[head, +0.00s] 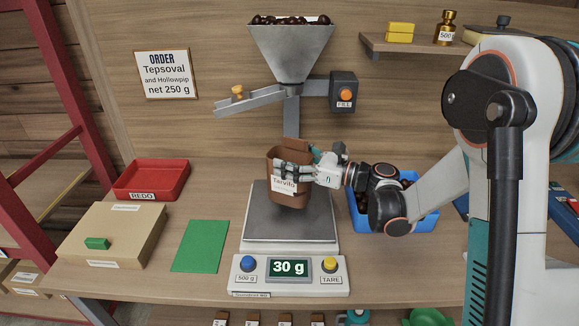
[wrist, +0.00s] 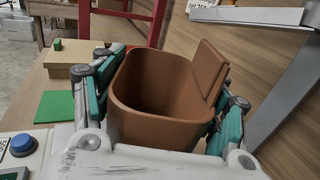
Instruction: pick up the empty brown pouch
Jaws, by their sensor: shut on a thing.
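The brown pouch (head: 290,200) stands upright over the steel plate of the scale (head: 318,222) in the head view. Its white label is partly hidden by my fingers. My gripper (head: 297,173) comes from the right and is shut on the pouch. In the wrist view the pouch (wrist: 150,128) is between my teal finger pads, its flap up and its mouth open; the inside I can see is empty. The scale's display (head: 288,267) reads 30 g. I cannot tell whether the pouch bottom touches the plate.
A metal hopper (head: 290,50) of chestnuts with a chute (head: 248,100) stands above and behind the pouch. A blue crate (head: 425,220) is at right, partly behind my arm. A green mat (head: 201,246), cardboard box (head: 118,225) and red REDO tray (head: 150,180) are at left.

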